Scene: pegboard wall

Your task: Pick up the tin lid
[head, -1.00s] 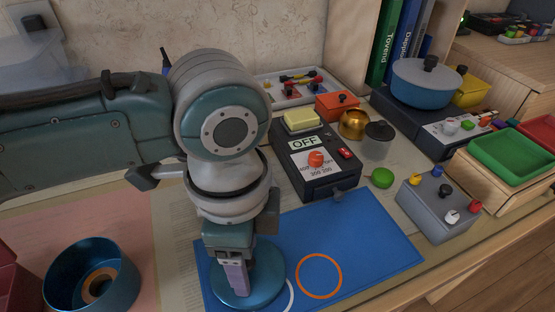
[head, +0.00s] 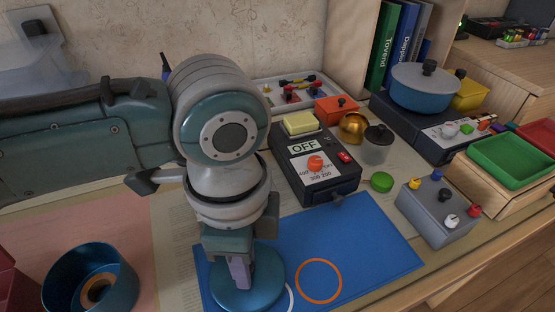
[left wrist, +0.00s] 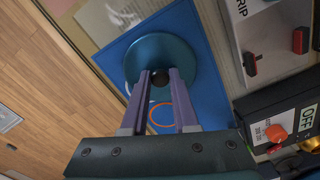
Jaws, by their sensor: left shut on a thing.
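The tin lid (head: 220,295) is a round blue disc that lies over the blue mat (head: 375,235), near its front left part. In the left wrist view the lid (left wrist: 185,50) shows a dark knob (left wrist: 160,79) at its middle. My left gripper (head: 242,287) points down over the lid. In the left wrist view its fingers (left wrist: 160,74) stand on either side of the knob, shut on it. The head view hides the knob behind the fingers. I cannot see a gap under the lid. My right gripper is not in view.
An open blue tin (head: 120,275) stands on the pink area at left. A dark device marked OFF (head: 325,185) stands behind the mat. A grey box with knobs (head: 435,215) is to the right. The mat's right part, with an orange ring (head: 319,281), is clear.

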